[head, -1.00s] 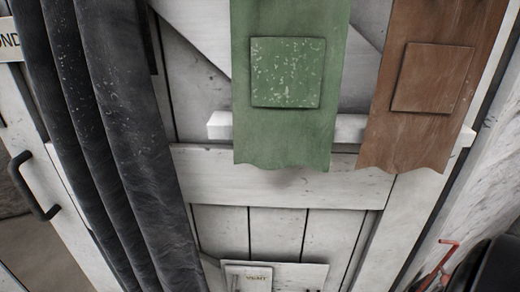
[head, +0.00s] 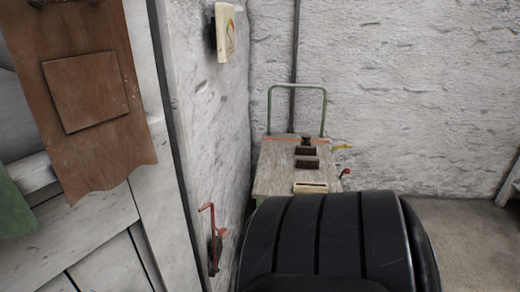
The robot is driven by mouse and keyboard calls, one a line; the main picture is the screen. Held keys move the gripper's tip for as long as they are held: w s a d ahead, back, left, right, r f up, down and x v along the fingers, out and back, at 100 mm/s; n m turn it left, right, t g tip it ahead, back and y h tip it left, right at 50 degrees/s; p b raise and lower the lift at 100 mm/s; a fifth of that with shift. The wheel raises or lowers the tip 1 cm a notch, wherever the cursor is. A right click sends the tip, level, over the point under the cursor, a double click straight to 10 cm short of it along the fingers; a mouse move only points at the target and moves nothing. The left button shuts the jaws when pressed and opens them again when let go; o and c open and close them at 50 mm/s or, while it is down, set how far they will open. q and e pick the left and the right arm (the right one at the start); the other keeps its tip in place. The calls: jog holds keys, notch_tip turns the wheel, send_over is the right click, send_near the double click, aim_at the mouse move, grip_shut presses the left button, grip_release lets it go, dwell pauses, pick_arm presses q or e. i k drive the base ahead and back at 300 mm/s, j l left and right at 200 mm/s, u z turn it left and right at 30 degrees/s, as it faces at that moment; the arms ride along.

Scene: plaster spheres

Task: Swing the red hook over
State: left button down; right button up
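A thin red hook (head: 211,232) is mounted low on the whitish wall, just right of the white plank door. Its bent arm reaches up and ends in a short bend at the top. Its lower end meets a small dark fitting on the wall. Neither of my grippers is in the head view, and nothing is seen touching the hook.
A large black ribbed, rounded object (head: 320,245) fills the bottom right of the hook. Behind it stands a wooden-topped cart (head: 275,172) with a green handle and dark blocks. A brown hanging panel (head: 120,155) covers part of the door (head: 70,250). Floor (head: 455,225) shows at right.

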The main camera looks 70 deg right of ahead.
aim_at(223, 233)
jog(key=z, duration=2)
